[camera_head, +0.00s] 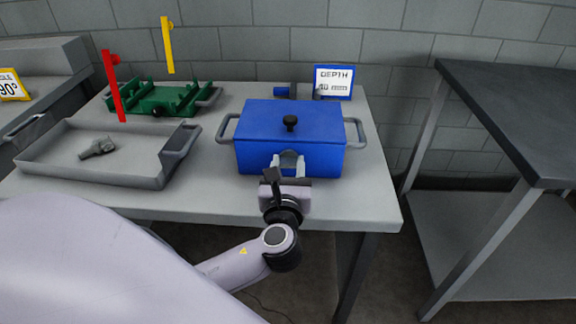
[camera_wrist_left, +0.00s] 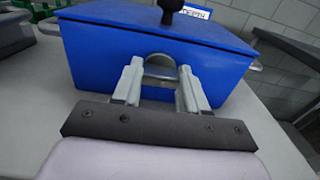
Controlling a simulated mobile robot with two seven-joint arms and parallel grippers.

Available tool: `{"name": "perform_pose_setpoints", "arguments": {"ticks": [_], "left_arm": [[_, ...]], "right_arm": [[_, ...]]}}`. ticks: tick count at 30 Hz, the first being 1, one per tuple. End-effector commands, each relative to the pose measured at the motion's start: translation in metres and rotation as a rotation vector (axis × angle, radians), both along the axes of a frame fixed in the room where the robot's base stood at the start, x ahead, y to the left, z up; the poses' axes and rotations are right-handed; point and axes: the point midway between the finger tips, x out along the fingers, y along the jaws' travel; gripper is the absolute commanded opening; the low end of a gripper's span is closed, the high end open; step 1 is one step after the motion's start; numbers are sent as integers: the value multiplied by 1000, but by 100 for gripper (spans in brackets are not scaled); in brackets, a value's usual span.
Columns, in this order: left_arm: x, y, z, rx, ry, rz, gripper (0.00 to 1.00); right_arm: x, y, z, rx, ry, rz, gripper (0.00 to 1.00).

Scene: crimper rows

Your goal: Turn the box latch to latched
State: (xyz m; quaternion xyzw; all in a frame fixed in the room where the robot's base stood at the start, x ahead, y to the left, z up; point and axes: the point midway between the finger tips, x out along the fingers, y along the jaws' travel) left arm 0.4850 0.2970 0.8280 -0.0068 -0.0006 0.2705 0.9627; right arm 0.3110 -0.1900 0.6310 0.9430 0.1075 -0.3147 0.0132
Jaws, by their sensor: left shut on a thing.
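The blue box (camera_head: 263,136) stands on the grey table with its lid down and a black knob (camera_head: 290,122) on top. Its grey latch (camera_wrist_left: 160,66) is a rounded loop on the front face, just under the lid edge. My left gripper (camera_head: 288,165) reaches the box front from below. In the left wrist view its two fingers (camera_wrist_left: 160,88) stand on either side of the latch, shut on it. The fingers partly hide the latch, and I cannot tell its exact angle. My right gripper is not in view.
A grey tray (camera_head: 50,155) with a small dark part (camera_head: 97,148) is at left. A green fixture (camera_head: 165,99), a blue cylinder (camera_head: 283,91) and a DEPTH sign (camera_head: 333,82) stand behind. A dark-topped table (camera_head: 520,110) is at right.

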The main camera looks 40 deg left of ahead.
Motion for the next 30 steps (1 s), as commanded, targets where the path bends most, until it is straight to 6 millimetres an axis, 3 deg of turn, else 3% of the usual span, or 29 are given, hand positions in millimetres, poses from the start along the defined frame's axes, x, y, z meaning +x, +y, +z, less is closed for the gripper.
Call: {"name": "perform_pose_setpoints", "arguments": {"ticks": [11, 30], "left_arm": [[0, 1, 2, -173, -110, 2, 12], [-1, 3, 0, -689, -430, 4, 12]], "right_arm": [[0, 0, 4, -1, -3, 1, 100], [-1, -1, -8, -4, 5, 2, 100]]}}
